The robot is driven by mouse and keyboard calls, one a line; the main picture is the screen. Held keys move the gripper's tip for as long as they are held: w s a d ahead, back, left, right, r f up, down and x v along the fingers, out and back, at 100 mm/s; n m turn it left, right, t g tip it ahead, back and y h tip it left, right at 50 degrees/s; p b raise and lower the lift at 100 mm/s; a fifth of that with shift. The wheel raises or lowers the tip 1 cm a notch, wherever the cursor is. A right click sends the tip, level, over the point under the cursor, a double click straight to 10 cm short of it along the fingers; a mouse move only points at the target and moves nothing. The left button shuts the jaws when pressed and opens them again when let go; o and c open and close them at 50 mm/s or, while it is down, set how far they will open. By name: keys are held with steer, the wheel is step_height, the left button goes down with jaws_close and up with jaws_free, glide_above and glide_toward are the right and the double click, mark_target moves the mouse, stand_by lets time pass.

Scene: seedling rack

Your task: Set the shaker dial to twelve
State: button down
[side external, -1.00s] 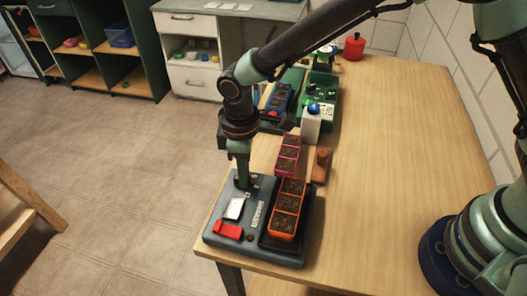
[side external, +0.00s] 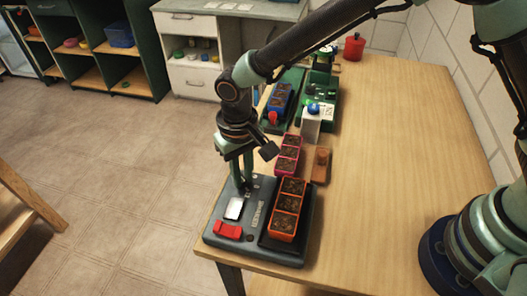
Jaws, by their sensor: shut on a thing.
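The shaker (side external: 258,212) is a dark grey box at the near left corner of the table. My gripper (side external: 244,186) points down at the back left of its top, shut on the shaker dial. The fingers mostly cover the dial, so its pointer and numbers cannot be read. A white card (side external: 234,208) and a red switch (side external: 228,230) lie on the shaker top in front of my gripper. An orange tray (side external: 286,212) of soil cells stands on the shaker's right side.
A pink tray (side external: 288,155) and a wooden block (side external: 320,166) stand just behind the shaker. Farther back are a blue tray (side external: 279,100), a white bottle with a blue top (side external: 311,122) and a red pot (side external: 354,46). The table's right side is clear.

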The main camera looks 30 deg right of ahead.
steer(key=shift+a+r+m, duration=0.1)
steer(key=shift+m, duration=0.9)
steer(key=c, duration=0.8)
jaws_free()
step_height(320, 180, up, 12)
